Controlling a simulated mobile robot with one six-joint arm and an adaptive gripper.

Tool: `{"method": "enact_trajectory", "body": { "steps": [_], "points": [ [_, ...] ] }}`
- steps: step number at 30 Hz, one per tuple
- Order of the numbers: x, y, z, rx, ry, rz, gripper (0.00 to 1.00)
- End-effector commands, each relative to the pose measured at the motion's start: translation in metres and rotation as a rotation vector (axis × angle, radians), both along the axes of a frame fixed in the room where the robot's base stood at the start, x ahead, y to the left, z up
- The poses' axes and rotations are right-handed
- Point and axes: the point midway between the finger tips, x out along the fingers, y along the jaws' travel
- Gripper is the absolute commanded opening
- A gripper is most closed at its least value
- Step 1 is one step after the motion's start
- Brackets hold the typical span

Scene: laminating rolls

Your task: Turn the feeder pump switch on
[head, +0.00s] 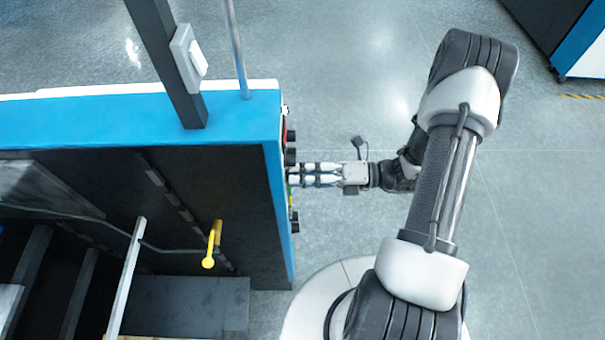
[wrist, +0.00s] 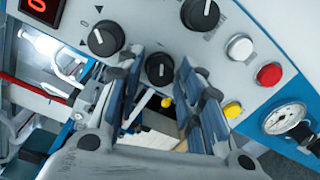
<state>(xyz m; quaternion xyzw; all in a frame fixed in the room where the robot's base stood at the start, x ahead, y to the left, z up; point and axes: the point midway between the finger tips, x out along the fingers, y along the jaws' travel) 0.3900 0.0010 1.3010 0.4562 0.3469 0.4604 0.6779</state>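The control panel (wrist: 215,70) carries several black rotary switches with white pointer lines. One small rotary switch (wrist: 159,69) shows between my fingertips in the wrist view. A larger knob (wrist: 106,38) is to its upper left and another knob (wrist: 200,15) to its upper right. No label names the feeder pump switch legibly. My gripper (wrist: 163,75) is open, its two blue-grey fingers apart on either side of the small switch; contact cannot be told. In the head view my gripper (head: 292,174) reaches left to the panel side of the blue machine (head: 190,120).
Right of the switch are a white button (wrist: 239,47), a red button (wrist: 269,74), a yellow button (wrist: 232,109) and a pressure gauge (wrist: 285,118). A red display (wrist: 40,5) is at upper left. The floor (head: 370,60) around my arm is clear.

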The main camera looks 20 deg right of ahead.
Motion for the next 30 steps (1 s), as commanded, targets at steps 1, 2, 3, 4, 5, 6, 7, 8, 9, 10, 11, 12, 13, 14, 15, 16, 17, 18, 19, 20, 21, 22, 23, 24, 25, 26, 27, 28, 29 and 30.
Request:
{"method": "enact_trajectory", "body": {
  "steps": [1, 2, 3, 4, 5, 6, 7, 8, 9, 10, 11, 12, 13, 14, 15, 16, 17, 18, 19, 20, 21, 22, 23, 24, 25, 26, 27, 28, 29, 30],
  "points": [
    [0.000, 0.000, 0.000, 0.000, 0.000, 0.000, 0.40],
    [0.000, 0.000, 0.000, 0.000, 0.000, 0.000, 0.42],
    [0.000, 0.000, 0.000, 0.000, 0.000, 0.000, 0.44],
    [0.000, 0.000, 0.000, 0.000, 0.000, 0.000, 0.44],
    [0.000, 0.000, 0.000, 0.000, -0.001, 0.000, 0.44],
    [0.000, 0.000, 0.000, 0.000, -0.001, 0.000, 0.44],
    [0.000, 0.000, 0.000, 0.000, -0.001, 0.000, 0.44],
    [0.000, 0.000, 0.000, 0.000, -0.001, 0.000, 0.44],
    [0.000, 0.000, 0.000, 0.000, -0.001, 0.000, 0.44],
    [0.000, 0.000, 0.000, 0.000, -0.001, 0.000, 0.44],
    [0.000, 0.000, 0.000, 0.000, -0.001, 0.000, 0.44],
    [0.000, -0.001, 0.000, 0.000, -0.001, -0.001, 0.44],
    [0.000, -0.003, 0.000, -0.001, -0.001, -0.001, 0.44],
    [-0.001, -0.004, 0.000, -0.001, -0.001, -0.002, 0.44],
    [-0.002, -0.008, 0.000, -0.001, -0.002, -0.002, 0.44],
    [-0.003, -0.012, 0.001, -0.001, -0.002, -0.002, 0.44],
    [-0.004, -0.016, 0.001, -0.001, -0.002, -0.004, 0.44],
    [-0.007, -0.023, 0.001, -0.001, -0.002, -0.004, 0.44],
    [-0.009, -0.029, 0.001, -0.002, -0.002, -0.006, 0.44],
    [-0.011, -0.035, 0.001, -0.003, -0.002, -0.006, 0.44],
    [-0.014, -0.043, 0.002, -0.003, -0.003, -0.007, 0.44],
    [-0.016, -0.050, 0.002, -0.002, -0.003, -0.006, 0.44],
    [-0.019, -0.056, 0.003, -0.002, -0.003, -0.007, 0.44],
    [-0.022, -0.064, 0.003, -0.002, -0.003, -0.006, 0.44],
    [-0.024, -0.070, 0.003, -0.002, -0.002, -0.006, 0.44],
    [-0.026, -0.076, 0.003, -0.002, -0.003, -0.005, 0.44],
    [-0.029, -0.083, 0.004, -0.001, -0.003, -0.005, 0.44],
    [-0.031, -0.087, 0.004, -0.002, -0.002, -0.003, 0.44],
    [-0.032, -0.092, 0.005, -0.001, -0.002, -0.004, 0.44],
    [-0.034, -0.097, 0.005, -0.002, -0.002, -0.003, 0.44]
  ]
}}
